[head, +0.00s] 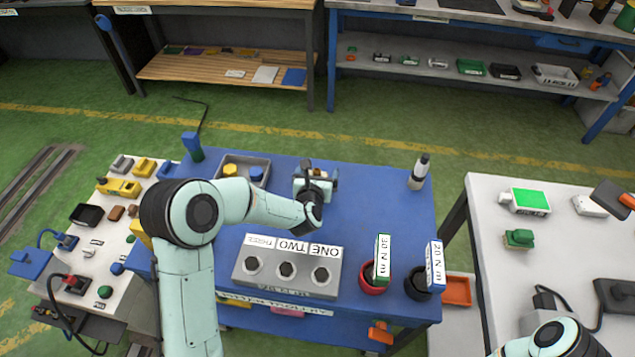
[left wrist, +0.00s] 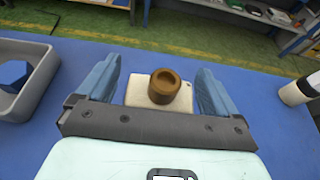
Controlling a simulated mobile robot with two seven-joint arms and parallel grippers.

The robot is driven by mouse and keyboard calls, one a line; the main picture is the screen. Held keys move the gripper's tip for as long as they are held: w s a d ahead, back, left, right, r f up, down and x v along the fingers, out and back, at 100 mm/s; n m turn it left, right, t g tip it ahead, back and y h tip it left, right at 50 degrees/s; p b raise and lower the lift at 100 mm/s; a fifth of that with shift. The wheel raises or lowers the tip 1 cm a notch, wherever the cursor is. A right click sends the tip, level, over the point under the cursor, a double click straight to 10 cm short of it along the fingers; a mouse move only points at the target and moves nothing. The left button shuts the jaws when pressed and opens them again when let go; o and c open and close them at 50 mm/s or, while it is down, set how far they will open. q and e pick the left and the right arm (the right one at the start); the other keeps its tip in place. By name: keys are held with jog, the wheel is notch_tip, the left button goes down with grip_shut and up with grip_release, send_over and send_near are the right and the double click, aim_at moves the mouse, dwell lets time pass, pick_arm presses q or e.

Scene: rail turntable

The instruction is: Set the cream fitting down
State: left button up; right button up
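The cream fitting (left wrist: 158,95) shows in the left wrist view as a pale square block with a round brown hollow piece on top. It sits upright between the two blue fingers of my left gripper (left wrist: 160,85). The fingers are wide apart, and a narrow gap seems to show on each side of the block. In the head view my left gripper (head: 316,178) is over the back middle of the blue table (head: 370,215), and its wrist mostly hides the fitting. Only a link of my right arm shows at the bottom right edge; its gripper is out of frame.
A grey tray (head: 246,170) with yellow and blue pieces stands left of the gripper. A grey three-hole block (head: 287,266) labelled ONE, TWO lies in front. Red (head: 372,284) and black cups stand at front right, a white-and-black bottle (head: 419,172) at back right. The table between is clear.

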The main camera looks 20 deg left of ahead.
pick_arm(q)
jog(key=c, duration=1.3)
jog(key=shift+o, duration=0.2)
jog(key=shift+r, duration=0.1)
notch_tip(320, 180, up, 20)
jog(key=p, duration=0.2)
pick_arm(e)
jog(key=w+r, duration=0.1)
jog(key=r, duration=0.2)
jog(key=shift+w, duration=0.4)
